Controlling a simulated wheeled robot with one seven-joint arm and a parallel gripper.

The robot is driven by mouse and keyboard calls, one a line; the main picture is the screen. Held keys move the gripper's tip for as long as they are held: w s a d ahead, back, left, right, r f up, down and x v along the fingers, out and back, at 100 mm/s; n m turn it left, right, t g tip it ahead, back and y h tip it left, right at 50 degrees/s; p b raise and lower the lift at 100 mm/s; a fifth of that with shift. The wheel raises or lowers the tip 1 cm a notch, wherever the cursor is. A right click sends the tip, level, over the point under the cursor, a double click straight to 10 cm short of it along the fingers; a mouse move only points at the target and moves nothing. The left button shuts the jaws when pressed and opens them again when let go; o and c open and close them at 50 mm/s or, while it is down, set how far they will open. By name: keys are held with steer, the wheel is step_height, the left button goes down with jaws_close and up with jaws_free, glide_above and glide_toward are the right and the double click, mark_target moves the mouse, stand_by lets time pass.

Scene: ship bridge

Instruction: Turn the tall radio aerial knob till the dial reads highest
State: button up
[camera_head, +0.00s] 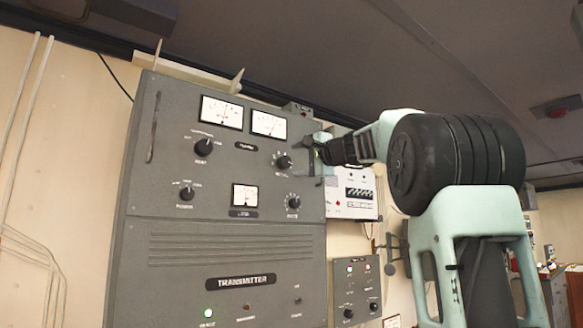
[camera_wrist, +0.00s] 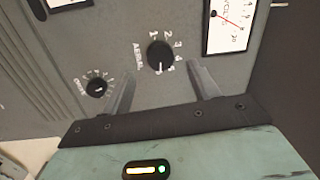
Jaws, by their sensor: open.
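The aerial knob (camera_head: 284,161) is a round black knob on the right side of the grey transmitter cabinet. In the wrist view the knob (camera_wrist: 160,55) has "AERIAL" and numbers around it, its white mark pointing down near the 5. A white dial (camera_head: 268,123) sits above the knob in the head view; part of it (camera_wrist: 228,25) shows at the wrist view's upper right, with a thin red needle whose exact reading I cannot tell. My gripper (camera_head: 309,156) is just right of the knob. In the wrist view my gripper (camera_wrist: 163,74) is open and empty, its fingers pointing toward either side of the knob.
Another knob (camera_head: 293,201) sits below the aerial knob, close to one finger in the wrist view (camera_wrist: 97,88). A second dial (camera_head: 221,111) and a lower dial (camera_head: 245,196) are on the cabinet. A white instrument box (camera_head: 352,194) hangs behind my gripper.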

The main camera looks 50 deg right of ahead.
steer(key=s+a+f+b, duration=0.1)
steer(key=s+a+b, duration=0.1)
steer(key=s, duration=1)
steer(key=shift+s+b, duration=0.25)
steer(key=shift+b, duration=0.3)
